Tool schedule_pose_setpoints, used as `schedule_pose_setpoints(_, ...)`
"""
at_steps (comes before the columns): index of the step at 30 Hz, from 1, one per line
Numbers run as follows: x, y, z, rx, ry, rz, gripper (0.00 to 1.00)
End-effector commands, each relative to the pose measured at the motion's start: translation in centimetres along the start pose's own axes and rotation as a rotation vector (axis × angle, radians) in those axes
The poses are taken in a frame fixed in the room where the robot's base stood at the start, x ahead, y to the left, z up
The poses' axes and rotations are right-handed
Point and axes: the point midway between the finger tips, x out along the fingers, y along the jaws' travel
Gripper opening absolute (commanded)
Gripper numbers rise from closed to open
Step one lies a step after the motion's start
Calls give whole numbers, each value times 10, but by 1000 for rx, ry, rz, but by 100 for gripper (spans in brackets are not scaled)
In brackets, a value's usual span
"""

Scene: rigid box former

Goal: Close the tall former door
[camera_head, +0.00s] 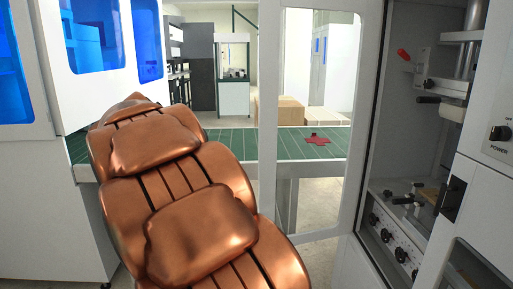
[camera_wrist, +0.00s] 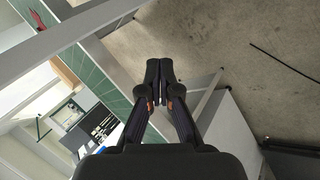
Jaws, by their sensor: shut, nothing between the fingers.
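The tall former door (camera_head: 269,110) is a white-framed clear panel in the head view. It stands open beside the former (camera_head: 400,215), whose inside with knobs and fittings is exposed on the right. The green bench behind shows through its panel. My copper-coloured arm crosses the left and middle of the head view and covers the door's lower left part. My gripper is hidden there. In the wrist view my gripper (camera_wrist: 160,68) has its dark fingers together and empty, above the floor. Pale bars cross that view; I cannot tell which belong to the door, or whether the gripper touches it.
A green-topped bench (camera_head: 225,143) with a red item (camera_head: 317,139) runs behind the door. A white cabinet with blue windows (camera_head: 90,35) stands at the left. Cardboard boxes (camera_head: 291,111) lie beyond the bench. Bare floor (camera_wrist: 240,50) shows around my gripper.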

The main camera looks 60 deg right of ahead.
Motion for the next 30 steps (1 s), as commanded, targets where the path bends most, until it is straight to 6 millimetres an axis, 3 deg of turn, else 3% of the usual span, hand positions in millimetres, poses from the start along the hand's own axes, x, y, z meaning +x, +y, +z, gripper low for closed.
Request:
schedule_pose_setpoints(1, 19, 14, -13, 2, 7, 51, 0)
schedule_pose_setpoints(3, 33, 39, -31, -7, 17, 122, 0)
schedule_pose_setpoints(15, 96, 168, -113, -79, 47, 525, 0)
schedule_pose_setpoints(24, 140, 236, -143, -136, 44, 786, 0)
schedule_pose_setpoints(30, 156, 264, -145, -153, 36, 902, 0)
